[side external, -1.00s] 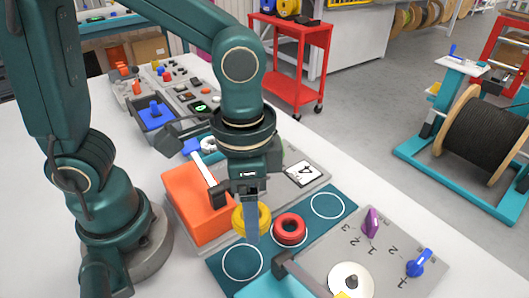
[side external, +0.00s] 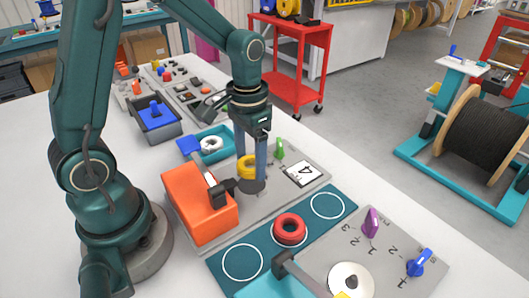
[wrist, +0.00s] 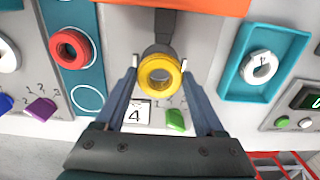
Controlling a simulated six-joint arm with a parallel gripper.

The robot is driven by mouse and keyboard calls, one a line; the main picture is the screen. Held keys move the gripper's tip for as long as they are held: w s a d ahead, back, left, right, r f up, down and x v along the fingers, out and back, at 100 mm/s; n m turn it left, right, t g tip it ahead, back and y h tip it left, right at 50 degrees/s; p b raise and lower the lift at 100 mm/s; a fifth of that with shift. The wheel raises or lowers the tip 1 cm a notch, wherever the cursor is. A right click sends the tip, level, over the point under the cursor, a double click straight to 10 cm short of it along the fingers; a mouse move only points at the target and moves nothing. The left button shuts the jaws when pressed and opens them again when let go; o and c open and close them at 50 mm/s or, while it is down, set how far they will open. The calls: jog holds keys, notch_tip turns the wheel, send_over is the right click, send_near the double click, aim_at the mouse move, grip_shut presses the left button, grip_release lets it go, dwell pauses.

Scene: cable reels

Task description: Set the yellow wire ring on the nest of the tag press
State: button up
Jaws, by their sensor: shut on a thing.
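The yellow wire ring (side external: 246,168) is between the two fingers of my gripper (side external: 250,167), which is shut on it. In the wrist view the ring (wrist: 160,74) sits between the fingertips, its hole facing the camera. The tag press is an orange block (side external: 199,205) with a dark arm (side external: 220,190) on a grey plate. Its nest, a dark round disc (side external: 252,187), is just below the ring in the side view. I cannot tell whether the ring touches it. In the wrist view the ring hides most of the nest.
A red ring (side external: 289,228) lies on the teal mat (side external: 265,246), in front of the press. A card marked 4 (side external: 301,174) and a green lever (side external: 280,148) are right of the nest. A teal tray (side external: 215,155) with a white ring is behind.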

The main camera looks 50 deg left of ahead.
aim_at(252, 184)
jog(key=shift+f, duration=0.7)
jog(key=shift+f, duration=0.1)
jog(key=shift+f, duration=0.8)
jog(key=o, duration=1.4)
jog(key=shift+f, duration=0.1)
jog(key=shift+c, duration=0.2)
notch_tip(252, 184, up, 8)
